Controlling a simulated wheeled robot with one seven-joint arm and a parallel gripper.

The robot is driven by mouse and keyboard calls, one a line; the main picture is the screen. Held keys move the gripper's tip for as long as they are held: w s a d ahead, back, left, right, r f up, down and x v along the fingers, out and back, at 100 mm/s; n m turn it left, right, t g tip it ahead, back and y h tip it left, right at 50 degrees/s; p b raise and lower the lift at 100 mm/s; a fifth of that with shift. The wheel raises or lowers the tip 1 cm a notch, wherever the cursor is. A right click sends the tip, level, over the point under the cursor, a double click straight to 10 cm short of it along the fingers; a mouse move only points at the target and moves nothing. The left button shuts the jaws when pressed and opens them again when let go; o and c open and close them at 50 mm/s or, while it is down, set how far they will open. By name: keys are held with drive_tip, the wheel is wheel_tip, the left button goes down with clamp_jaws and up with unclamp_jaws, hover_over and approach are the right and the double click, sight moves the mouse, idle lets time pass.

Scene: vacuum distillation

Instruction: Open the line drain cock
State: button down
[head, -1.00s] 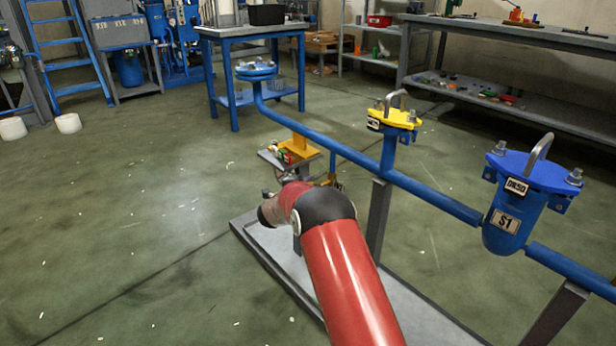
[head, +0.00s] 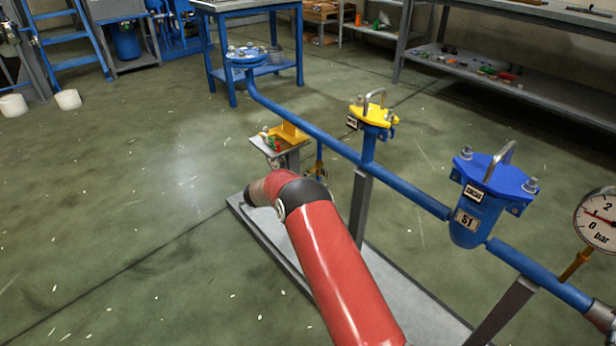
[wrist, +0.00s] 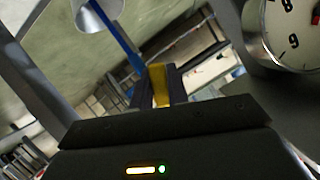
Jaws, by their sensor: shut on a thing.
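In the wrist view my gripper (wrist: 158,90) is shut on a yellow handle (wrist: 158,82), with a dark finger on each side of it. The handle sits at the end of a thin blue pipe (wrist: 118,35); I take it for the line drain cock. In the head view a small brass-yellow cock (head: 320,160) shows under the blue line (head: 305,132), just beyond my red arm. My gripper is hidden behind the arm there. How far the cock is turned cannot be told.
A yellow-lidded fitting (head: 374,112) and a blue strainer S1 (head: 480,215) stand on the line. A pressure gauge (head: 597,222) is at the right edge. A dial (wrist: 292,35) is close by in the wrist view.

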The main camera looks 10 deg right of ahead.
drive_tip(key=shift+s+f+n, duration=0.15)
drive_tip(key=shift+s+n, duration=0.05)
drive_tip(key=shift+n, duration=0.1)
idle(0.4)
drive_tip(key=c, duration=1.4)
unclamp_jaws()
drive_tip(key=shift+o, duration=0.2)
drive_tip(key=v, duration=0.7)
drive_tip(key=shift+s+a, duration=0.2)
drive_tip(key=shift+a, duration=0.1)
